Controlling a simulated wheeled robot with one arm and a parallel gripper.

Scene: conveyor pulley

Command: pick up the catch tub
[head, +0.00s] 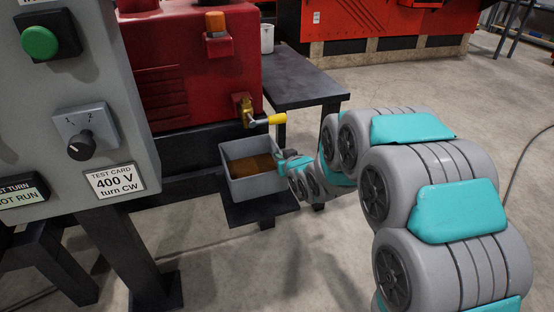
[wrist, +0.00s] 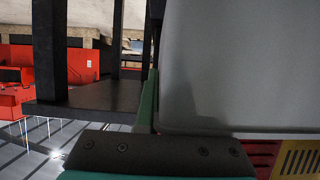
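The catch tub (head: 262,186) is a grey open box with brown liquid in it. It stands upright under a brass tap with a yellow handle (head: 270,119). My gripper (head: 284,161) is at the tub's right rim in the head view, small and partly hidden by my arm. In the wrist view the tub's grey wall (wrist: 240,70) fills the right side. One green finger of my gripper (wrist: 148,105) shows right beside that wall. The other finger is hidden, so I cannot tell whether the wall is clamped.
The tub sits on a dark shelf (head: 245,211) below a red machine (head: 180,70). A grey control panel (head: 95,120) stands close on the left. A dark table (head: 300,82) with a white container (head: 267,38) is behind. Floor on the right is open.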

